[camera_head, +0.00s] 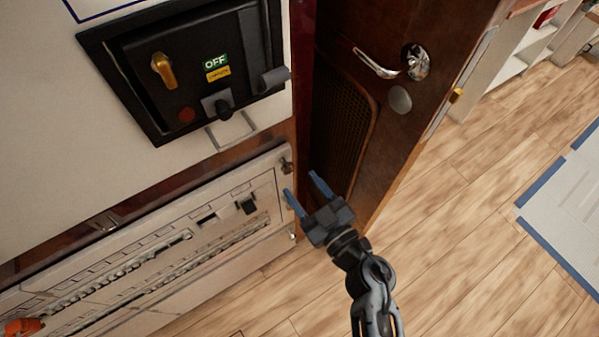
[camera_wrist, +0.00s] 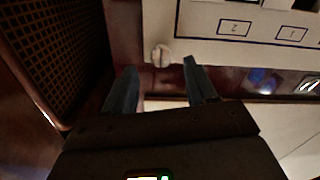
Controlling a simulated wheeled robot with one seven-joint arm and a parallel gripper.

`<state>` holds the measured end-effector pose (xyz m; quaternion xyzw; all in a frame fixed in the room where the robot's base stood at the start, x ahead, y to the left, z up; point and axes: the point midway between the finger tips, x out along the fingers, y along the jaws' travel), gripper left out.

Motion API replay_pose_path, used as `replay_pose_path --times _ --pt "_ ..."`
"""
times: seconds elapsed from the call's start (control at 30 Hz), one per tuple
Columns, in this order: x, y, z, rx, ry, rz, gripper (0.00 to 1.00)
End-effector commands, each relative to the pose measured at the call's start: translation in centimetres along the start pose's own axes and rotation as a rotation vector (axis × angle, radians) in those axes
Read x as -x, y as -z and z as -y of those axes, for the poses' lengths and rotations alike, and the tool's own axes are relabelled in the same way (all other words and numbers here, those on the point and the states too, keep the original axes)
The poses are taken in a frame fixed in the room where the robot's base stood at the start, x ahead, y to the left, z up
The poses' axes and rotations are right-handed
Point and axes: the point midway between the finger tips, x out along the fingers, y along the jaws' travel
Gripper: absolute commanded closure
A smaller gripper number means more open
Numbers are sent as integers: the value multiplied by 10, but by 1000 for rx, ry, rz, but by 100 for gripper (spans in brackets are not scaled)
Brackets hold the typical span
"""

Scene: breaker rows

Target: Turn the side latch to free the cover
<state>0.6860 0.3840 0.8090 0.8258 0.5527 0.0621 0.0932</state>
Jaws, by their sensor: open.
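The white breaker cover (camera_head: 268,165) is at the lower left of the head view, with rows of switches. A small round metal latch (camera_head: 286,163) sits at its upper right corner. In the wrist view the latch (camera_wrist: 162,55) shows as a pale slotted knob beside the cover (camera_wrist: 205,20), which appears upside down. My gripper (camera_head: 302,184) is open and empty, with blue fingers pointing toward the latch. In the wrist view the latch lies ahead of the gap between the fingertips (camera_wrist: 160,75). I see no contact with it.
Above the cover is a black switch box (camera_head: 135,75) with a yellow knob and a projecting handle. A wooden door (camera_head: 385,120) with a metal handle and dark mesh stands close on the right.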

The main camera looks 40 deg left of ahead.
Motion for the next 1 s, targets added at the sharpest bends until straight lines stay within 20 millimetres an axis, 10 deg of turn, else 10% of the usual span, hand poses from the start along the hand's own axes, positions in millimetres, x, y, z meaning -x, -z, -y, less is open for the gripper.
replay_pose_path --times 0.63,1.0 --pt "-40 0 0 1 -2 0 43" --pt "-39 0 0 1 -2 0 79"
